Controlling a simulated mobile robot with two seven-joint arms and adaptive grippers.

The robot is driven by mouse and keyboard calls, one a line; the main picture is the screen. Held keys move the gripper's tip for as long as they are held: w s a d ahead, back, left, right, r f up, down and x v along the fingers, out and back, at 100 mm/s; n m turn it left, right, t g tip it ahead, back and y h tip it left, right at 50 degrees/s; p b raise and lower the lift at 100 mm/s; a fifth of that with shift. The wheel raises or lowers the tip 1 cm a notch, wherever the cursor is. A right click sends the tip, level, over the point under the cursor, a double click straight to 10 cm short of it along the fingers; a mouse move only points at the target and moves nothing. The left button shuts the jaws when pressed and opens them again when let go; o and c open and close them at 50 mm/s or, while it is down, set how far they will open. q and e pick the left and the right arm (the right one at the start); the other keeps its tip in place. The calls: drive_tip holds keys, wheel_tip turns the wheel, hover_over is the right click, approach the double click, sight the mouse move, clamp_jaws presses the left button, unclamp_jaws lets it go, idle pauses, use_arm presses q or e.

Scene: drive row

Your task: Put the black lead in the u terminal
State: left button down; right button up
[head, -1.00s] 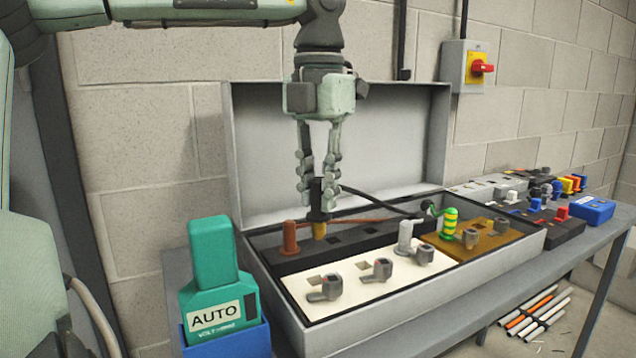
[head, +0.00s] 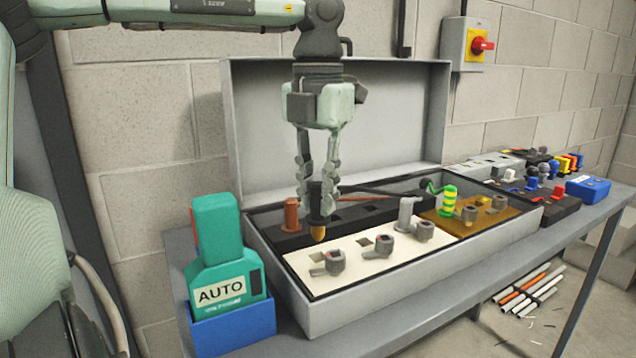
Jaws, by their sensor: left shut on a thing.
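My left gripper (head: 318,190) is shut on the black lead (head: 316,198), held upright with its copper-coloured tip (head: 318,233) down. The tip is by the back left edge of the white terminal plate (head: 350,272) in the open grey case; I cannot tell its exact height. The plate has square holes with grey clamps (head: 335,262), (head: 383,245). A grey lead (head: 407,212) stands at the plate's right end. No letter is readable, so I cannot tell which terminal is u. My right gripper is out of view.
A brown lead (head: 291,215) stands in the dark strip just left of the held lead. A green-yellow lead (head: 450,200) stands by the brown plate (head: 465,228). The case lid (head: 270,130) rises behind. A teal tester (head: 222,280) sits in a blue holder at left.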

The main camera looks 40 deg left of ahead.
sight(318, 217)
use_arm(q)
drive_tip(key=shift+f+b, duration=1.25)
drive_tip(key=shift+f, duration=0.3)
drive_tip(key=shift+f, duration=0.2)
drive_tip(key=shift+f+b, duration=1.3)
drive_tip(key=shift+f, duration=0.2)
drive_tip(key=c, duration=1.3)
unclamp_jaws()
